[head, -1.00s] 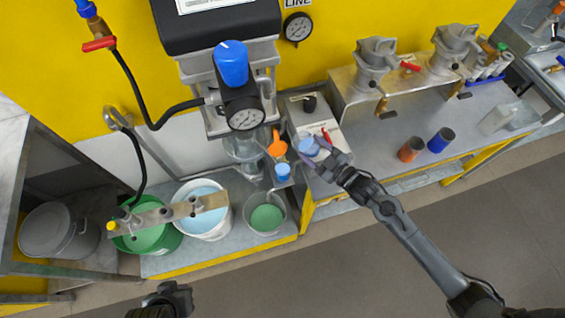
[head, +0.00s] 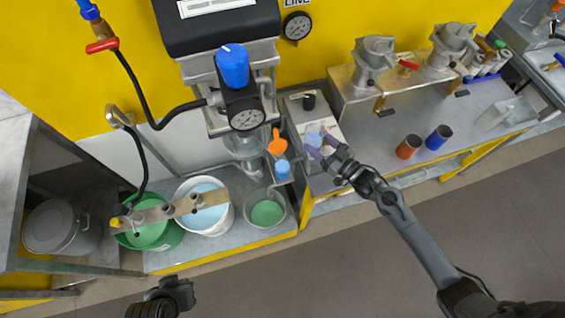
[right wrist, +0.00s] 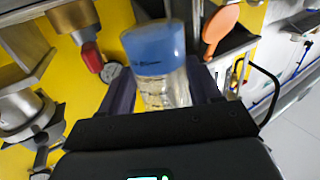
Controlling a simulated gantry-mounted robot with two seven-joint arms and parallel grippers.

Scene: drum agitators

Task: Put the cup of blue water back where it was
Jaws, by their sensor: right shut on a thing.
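The cup of blue water (head: 315,140) is between the fingers of my right gripper (head: 318,147), over or on the front of a pale bench unit (head: 312,120). I cannot tell whether it touches that surface. In the right wrist view the cup (right wrist: 155,55) is clear below with a blue band at the top, and my right gripper (right wrist: 162,85) is shut on its sides. A second small blue cup (head: 283,169) stands to the left on a small holder. My left gripper (head: 172,292) hangs low at the bottom edge, away from everything; its jaws are unclear.
An orange scoop (head: 278,143) stands close left of the held cup. A green-filled bowl (head: 266,211), a light-blue-filled white bucket (head: 205,205) and a green bucket (head: 150,236) are further left. An orange cup (head: 408,147) and a dark blue cup (head: 440,138) stand right.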

